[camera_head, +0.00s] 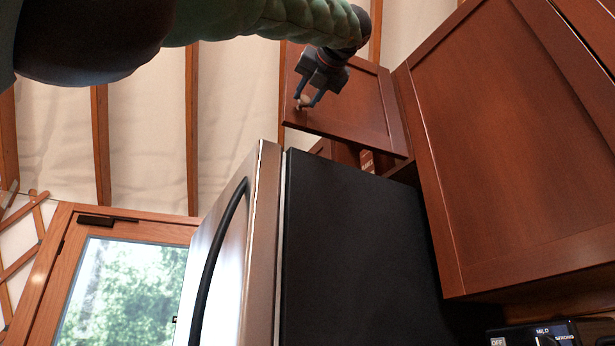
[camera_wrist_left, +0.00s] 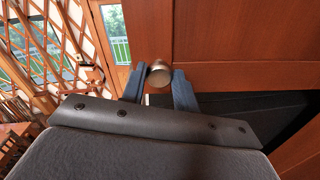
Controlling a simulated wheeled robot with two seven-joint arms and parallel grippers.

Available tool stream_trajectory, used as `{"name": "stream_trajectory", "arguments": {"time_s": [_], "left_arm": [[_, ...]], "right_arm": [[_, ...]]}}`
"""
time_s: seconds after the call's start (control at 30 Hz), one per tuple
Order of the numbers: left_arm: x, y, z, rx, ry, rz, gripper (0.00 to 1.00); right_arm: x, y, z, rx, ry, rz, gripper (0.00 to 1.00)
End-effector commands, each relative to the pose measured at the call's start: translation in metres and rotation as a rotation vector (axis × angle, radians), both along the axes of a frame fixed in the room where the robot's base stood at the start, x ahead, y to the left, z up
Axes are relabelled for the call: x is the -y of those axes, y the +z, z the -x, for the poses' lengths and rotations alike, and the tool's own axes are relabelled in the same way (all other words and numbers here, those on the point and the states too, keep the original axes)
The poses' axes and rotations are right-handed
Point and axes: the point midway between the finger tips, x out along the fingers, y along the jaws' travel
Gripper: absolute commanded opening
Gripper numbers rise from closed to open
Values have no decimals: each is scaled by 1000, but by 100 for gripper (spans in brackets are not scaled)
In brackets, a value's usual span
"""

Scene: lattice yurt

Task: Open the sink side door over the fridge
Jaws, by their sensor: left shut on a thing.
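The reddish-brown cabinet door (camera_head: 352,104) over the fridge is at the top middle of the head view. It appears swung out, with part of the cabinet and a small labelled item showing below its lower edge. My left gripper (camera_head: 308,101) reaches in from above, its fingers shut on the round metal knob (camera_head: 303,101) at the door's lower left corner. In the left wrist view, the knob (camera_wrist_left: 159,74) sits between the two blue-grey fingertips, with the door panel (camera_wrist_left: 235,38) behind to the right. My right gripper is out of view.
The fridge (camera_head: 362,255), with dark side and steel front, stands below the door. A larger closed cabinet door (camera_head: 520,140) is at right, above a black appliance (camera_head: 550,335). A glazed wooden door (camera_head: 125,290) is at lower left. Space left of the cabinet door looks clear.

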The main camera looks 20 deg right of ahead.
Motion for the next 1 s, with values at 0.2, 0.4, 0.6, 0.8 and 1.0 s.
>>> {"name": "stream_trajectory", "arguments": {"time_s": [0.2,0.4,0.6,0.8,1.0], "left_arm": [[-1,2,1,3,-1,1,52],[0,1,0,2,-1,0,52],[0,0,5,2,-1,0,52],[2,0,26,3,-1,0,52],[5,0,57,3,-2,0,52]], "right_arm": [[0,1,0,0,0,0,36],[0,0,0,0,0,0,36],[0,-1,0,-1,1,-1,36],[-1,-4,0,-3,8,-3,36],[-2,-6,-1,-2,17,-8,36]]}}
